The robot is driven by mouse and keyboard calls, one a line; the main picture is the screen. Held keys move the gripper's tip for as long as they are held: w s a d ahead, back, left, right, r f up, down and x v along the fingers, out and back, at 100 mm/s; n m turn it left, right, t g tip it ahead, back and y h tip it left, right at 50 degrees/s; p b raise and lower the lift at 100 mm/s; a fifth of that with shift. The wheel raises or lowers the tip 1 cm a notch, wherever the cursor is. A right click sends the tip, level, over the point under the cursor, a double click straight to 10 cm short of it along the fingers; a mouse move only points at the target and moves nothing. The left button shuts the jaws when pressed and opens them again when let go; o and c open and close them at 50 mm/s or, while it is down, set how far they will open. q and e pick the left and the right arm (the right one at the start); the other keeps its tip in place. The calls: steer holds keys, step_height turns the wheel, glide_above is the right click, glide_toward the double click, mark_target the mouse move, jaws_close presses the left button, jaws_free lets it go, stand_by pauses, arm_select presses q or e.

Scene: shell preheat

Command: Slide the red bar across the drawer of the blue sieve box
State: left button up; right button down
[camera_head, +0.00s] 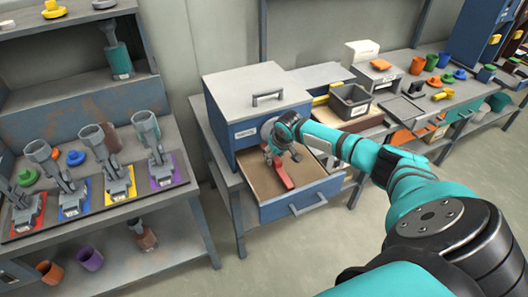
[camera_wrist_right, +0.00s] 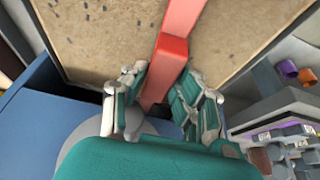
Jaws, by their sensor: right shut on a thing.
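The blue sieve box (camera_head: 226,125) stands on a grey bench, with its drawer (camera_head: 317,182) pulled out towards the front right. The red bar (camera_head: 283,176) lies over the brown, speckled drawer floor. It also shows in the right wrist view (camera_wrist_right: 172,60), running up between the fingers. My right gripper (camera_head: 276,156) reaches over the drawer near the box front and is shut on the red bar. In the right wrist view its fingers (camera_wrist_right: 160,88) flank the bar on both sides. Its wrist hides part of the box front. My left gripper is not in view.
A grey handle (camera_head: 267,96) stands on the box lid. A dark grey bin (camera_head: 350,101) stands to the right. A rack (camera_head: 105,200) with several metal scoops on coloured pads stands at left. Floor is clear in front of the drawer.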

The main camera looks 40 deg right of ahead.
steer(key=c, duration=1)
jaws_free()
steer(key=shift+c, duration=0.2)
steer(key=v, duration=1.2)
steer(key=shift+s, duration=0.1)
